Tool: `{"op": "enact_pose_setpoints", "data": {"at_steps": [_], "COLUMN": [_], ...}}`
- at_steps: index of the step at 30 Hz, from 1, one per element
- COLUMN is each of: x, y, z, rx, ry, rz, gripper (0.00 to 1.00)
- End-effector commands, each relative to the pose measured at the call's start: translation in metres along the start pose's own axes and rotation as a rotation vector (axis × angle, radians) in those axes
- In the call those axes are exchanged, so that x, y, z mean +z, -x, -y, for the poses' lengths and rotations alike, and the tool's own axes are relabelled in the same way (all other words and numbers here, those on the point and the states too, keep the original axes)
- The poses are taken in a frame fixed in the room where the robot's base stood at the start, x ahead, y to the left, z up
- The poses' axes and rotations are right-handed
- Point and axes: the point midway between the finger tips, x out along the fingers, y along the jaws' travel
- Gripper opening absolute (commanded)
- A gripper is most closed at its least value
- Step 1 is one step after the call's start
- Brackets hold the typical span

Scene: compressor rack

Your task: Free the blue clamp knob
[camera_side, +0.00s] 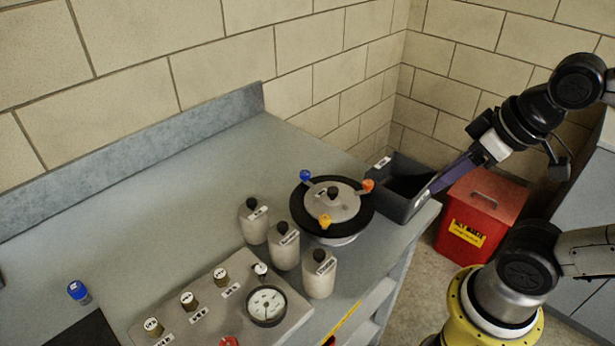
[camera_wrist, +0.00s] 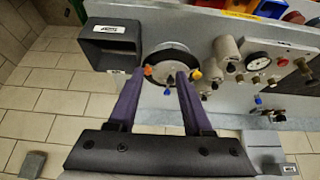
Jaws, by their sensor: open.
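The blue clamp knob (camera_side: 305,175) stands at the back-left edge of a round lid (camera_side: 345,205) seated in a black ring. An orange knob (camera_side: 368,185) and a yellow knob (camera_side: 325,220) sit elsewhere on the same lid edge. In the wrist view the blue knob (camera_wrist: 167,91) appears between my two purple fingers, with the orange knob (camera_wrist: 147,71) near the left fingertip and the yellow knob (camera_wrist: 196,74) near the right one. My gripper (camera_side: 428,193) is open and empty. In the side view it is right of the lid, by the grey bin, apart from the blue knob.
A dark grey open bin (camera_side: 422,208) stands right of the lid. Three labelled grey bottles (camera_side: 285,246) stand in front-left of it, near a gauge panel (camera_side: 208,285). A blue-capped vial (camera_side: 78,291) is far left. A red box (camera_side: 480,215) stands beyond the bench. The back bench is clear.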

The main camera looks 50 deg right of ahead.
Motion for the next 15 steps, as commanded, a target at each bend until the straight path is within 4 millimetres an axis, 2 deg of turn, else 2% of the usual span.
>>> {"op": "enact_pose_setpoints", "data": {"at_steps": [4, 8, 11, 15], "x": [0.001, 0.001, -0.016, -0.052], "y": [0.000, 0.005, 0.022, 0.038], "z": [0.000, 0.000, 0.000, 0.001], "rx": [0.000, 0.001, 0.002, 0.009], "ry": [-0.030, -0.142, -0.273, -0.452], "rz": [0.003, 0.020, 0.017, 0.052], "gripper": [0.59, 0.59, 0.59, 0.59]}}
